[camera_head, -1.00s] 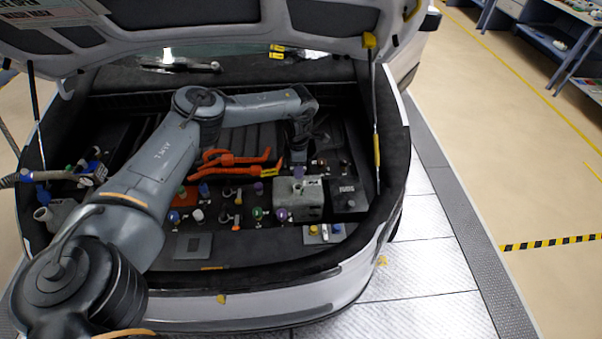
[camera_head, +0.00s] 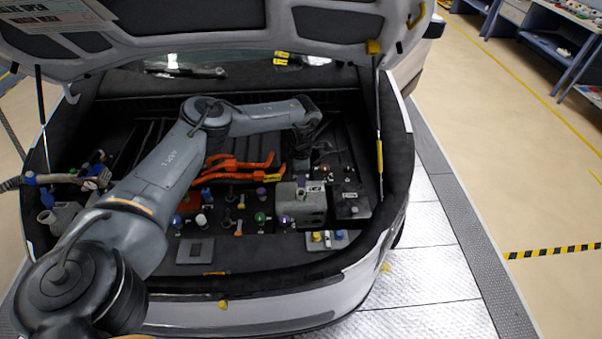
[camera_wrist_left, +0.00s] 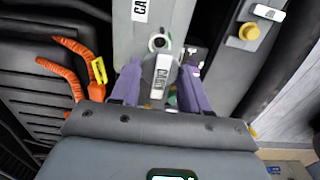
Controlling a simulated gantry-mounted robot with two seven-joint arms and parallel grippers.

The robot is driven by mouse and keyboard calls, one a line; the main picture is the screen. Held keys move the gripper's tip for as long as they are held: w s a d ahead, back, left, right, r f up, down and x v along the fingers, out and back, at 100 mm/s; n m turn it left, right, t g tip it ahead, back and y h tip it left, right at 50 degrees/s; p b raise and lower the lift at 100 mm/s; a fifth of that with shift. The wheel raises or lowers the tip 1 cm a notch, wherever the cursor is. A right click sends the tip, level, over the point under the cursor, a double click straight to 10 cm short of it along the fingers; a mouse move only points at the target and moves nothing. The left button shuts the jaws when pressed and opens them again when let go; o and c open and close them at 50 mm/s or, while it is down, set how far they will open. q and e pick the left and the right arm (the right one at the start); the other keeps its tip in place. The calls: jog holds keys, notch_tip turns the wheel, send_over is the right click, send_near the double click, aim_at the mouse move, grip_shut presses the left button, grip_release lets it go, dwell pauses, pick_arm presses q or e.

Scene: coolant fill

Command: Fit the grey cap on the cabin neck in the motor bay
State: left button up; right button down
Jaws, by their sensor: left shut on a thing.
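My left gripper (camera_wrist_left: 160,72), with purple fingers, is shut on the grey cap (camera_wrist_left: 161,80), which has a white label, in the left wrist view. An open round neck (camera_wrist_left: 158,42) with a dark hole stands just beyond the cap, on a grey tank (camera_wrist_left: 140,28) labelled "CA…". The cap and neck look close together but apart; their height gap cannot be told. In the head view the gripper is over the back of the grey tank (camera_head: 303,208) at the right of the motor bay; the fingers and cap are hard to make out there. My right gripper is not in view.
Orange cables (camera_head: 235,165) lie left of the tank. Several coloured caps, such as a green one (camera_head: 260,217), stand left of it. A black box (camera_head: 350,200) adjoins its right side. The raised lid (camera_head: 200,20) and its strut (camera_head: 378,120) bound the bay.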

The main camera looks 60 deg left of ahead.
pick_arm(q)
jog(key=shift+f+b, duration=1.1)
jog(key=shift+f, duration=1)
jog(key=shift+p, duration=0.65)
dwell(0.3)
jog(key=shift+f+b, duration=0.95)
jog(key=shift+f, duration=0.5)
jog(key=o, duration=1.1)
jog(key=shift+r, duration=0.1)
notch_tip(320, 180, up, 11)
jog(key=shift+f, duration=0.15)
jog(key=shift+o, duration=0.2)
